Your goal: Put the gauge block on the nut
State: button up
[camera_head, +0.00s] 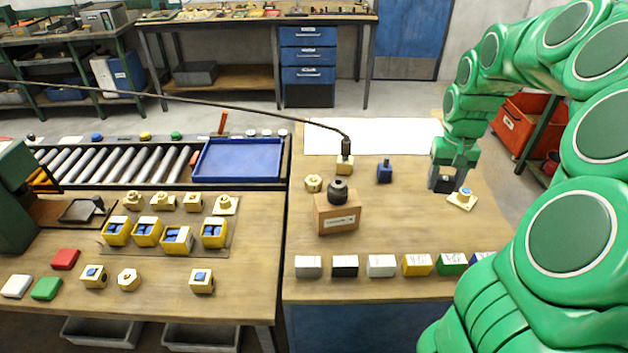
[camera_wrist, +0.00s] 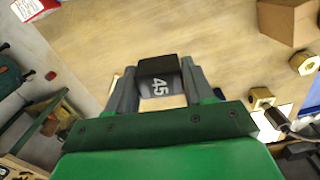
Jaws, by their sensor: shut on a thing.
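My gripper (camera_head: 446,181) is at the right of the right-hand table, shut on a dark block, which I take as the gauge block (camera_head: 446,184). In the wrist view the block (camera_wrist: 158,72) sits between the two fingers (camera_wrist: 158,85), with "45" on its grey face. A brass hexagonal nut (camera_head: 313,183) lies left of my gripper, near the wooden box; it also shows at the right edge of the wrist view (camera_wrist: 303,62). Another brass hexagonal piece (camera_head: 128,279) lies on the left table. The gripper is apart from both. The block's underside is hidden.
A brass piece with a blue top (camera_head: 462,199) lies close beside my gripper. A blue block (camera_head: 385,171), a brass block (camera_head: 345,165) under a thin rod, and a wooden box (camera_head: 338,213) with a dark round part stand leftward. Several coloured blocks line the front edge.

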jog(key=w+a, duration=1.1)
jog(key=a, duration=0.4)
jog(key=n, duration=0.2)
send_near(313, 180)
jog(key=shift+f, duration=3.2)
jog(key=shift+s+f, duration=0.1)
jog(key=o, duration=1.4)
jog(key=shift+c, duration=0.2)
